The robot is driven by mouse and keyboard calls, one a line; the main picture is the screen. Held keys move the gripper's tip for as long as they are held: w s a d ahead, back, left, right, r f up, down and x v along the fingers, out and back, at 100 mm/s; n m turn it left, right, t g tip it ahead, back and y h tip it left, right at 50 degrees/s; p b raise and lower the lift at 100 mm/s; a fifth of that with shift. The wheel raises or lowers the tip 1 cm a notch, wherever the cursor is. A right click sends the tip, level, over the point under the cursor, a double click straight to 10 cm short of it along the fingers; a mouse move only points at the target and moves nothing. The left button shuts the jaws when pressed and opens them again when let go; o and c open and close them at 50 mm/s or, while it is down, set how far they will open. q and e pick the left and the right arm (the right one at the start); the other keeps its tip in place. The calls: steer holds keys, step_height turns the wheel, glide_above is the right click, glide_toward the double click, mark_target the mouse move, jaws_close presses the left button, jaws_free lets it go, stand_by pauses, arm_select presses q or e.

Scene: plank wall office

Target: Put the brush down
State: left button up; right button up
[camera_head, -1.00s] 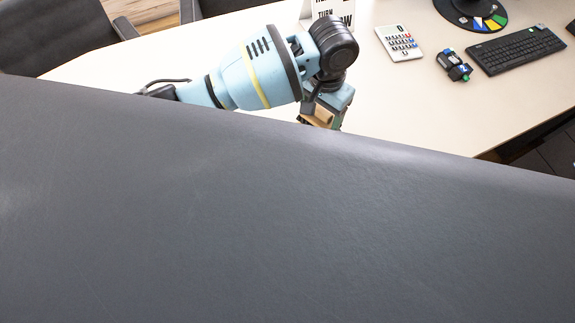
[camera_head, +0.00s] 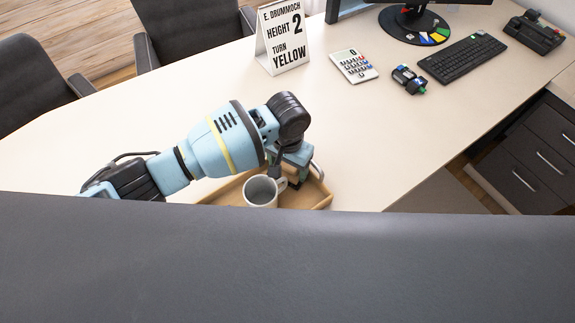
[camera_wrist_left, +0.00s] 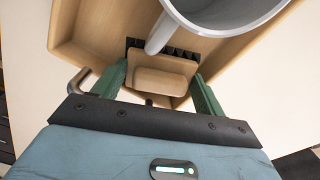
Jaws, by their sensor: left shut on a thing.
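My left gripper (camera_head: 294,178) is low over the wooden tray (camera_head: 322,196) at the near edge of the desk. In the left wrist view its green fingers (camera_wrist_left: 160,87) are shut on the brush (camera_wrist_left: 160,82), a wooden block with black bristles. The brush is inside the tray's outline, close to the tray wall (camera_wrist_left: 66,42). I cannot tell whether its bristles touch the tray floor. A white mug (camera_head: 261,191) stands in the tray beside the gripper; its handle (camera_wrist_left: 160,35) reaches close to the bristles. My right gripper is not in view.
A sign (camera_head: 284,38), a calculator (camera_head: 354,66), a dark small device (camera_head: 408,79) and a keyboard (camera_head: 462,57) are farther back on the desk. The desk between tray and calculator is clear. A dark grey surface (camera_head: 300,265) hides the tray's near side.

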arm_select(q)
steer(key=shift+f, duration=0.6)
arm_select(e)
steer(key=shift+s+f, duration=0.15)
arm_select(q)
steer(key=shift+f, duration=0.1)
steer(key=o, duration=0.7)
step_height(320, 180, up, 11)
steer(key=shift+r+p, duration=0.2)
steer(key=shift+p, duration=0.55)
steer(key=shift+r, duration=0.4)
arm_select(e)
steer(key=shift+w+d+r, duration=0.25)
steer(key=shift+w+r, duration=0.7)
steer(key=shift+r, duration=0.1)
